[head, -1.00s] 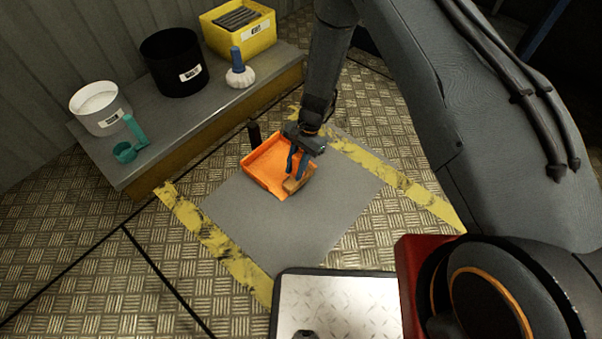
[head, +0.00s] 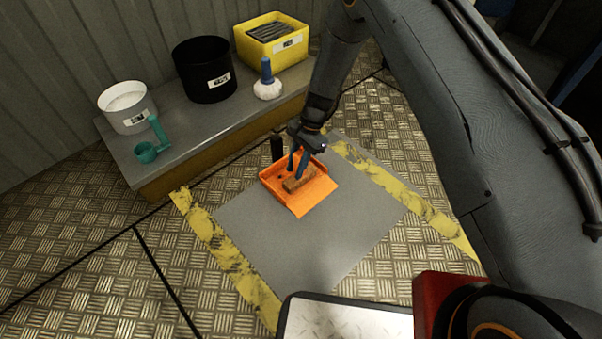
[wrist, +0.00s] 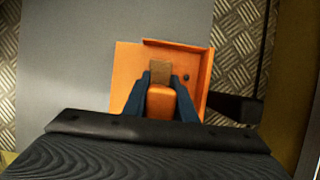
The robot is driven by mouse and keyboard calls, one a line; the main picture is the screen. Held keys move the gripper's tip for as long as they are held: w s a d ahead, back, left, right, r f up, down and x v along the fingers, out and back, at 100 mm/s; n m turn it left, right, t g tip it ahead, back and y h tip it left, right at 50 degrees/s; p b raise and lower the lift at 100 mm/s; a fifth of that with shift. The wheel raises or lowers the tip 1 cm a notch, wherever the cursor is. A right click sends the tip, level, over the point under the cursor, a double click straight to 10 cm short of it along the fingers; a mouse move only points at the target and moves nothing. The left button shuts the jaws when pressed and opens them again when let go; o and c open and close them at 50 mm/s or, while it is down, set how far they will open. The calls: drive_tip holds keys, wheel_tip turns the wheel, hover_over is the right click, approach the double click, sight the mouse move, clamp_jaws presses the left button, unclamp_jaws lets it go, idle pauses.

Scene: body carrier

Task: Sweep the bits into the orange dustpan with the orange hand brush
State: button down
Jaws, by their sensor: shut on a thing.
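The orange dustpan (head: 313,197) lies on the grey mat, its black handle (head: 277,146) toward the shelf. My gripper (head: 299,170) is over the dustpan, shut on the orange hand brush (wrist: 168,103). The brush's brown bristle part (head: 297,184) is over the pan floor; I cannot tell whether it touches. In the wrist view the brown end (wrist: 160,70) points away from my gripper. A small dark bit (wrist: 186,78) shows in the pan beside the brush. Other bits may be hidden by the brush and fingers.
The grey mat (head: 300,245) is bare in front of the dustpan, with yellow worn stripes at its sides. A low shelf (head: 190,150) behind holds a white tub (head: 128,112), a black bin (head: 203,75), a yellow crate (head: 270,45), a teal scoop (head: 150,148) and a blue-handled brush (head: 266,82).

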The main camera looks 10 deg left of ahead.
sight(296, 156)
drive_tip(key=shift+r+p, duration=1.85)
drive_tip(key=shift+r, duration=1.05)
drive_tip(key=shift+d, duration=0.1)
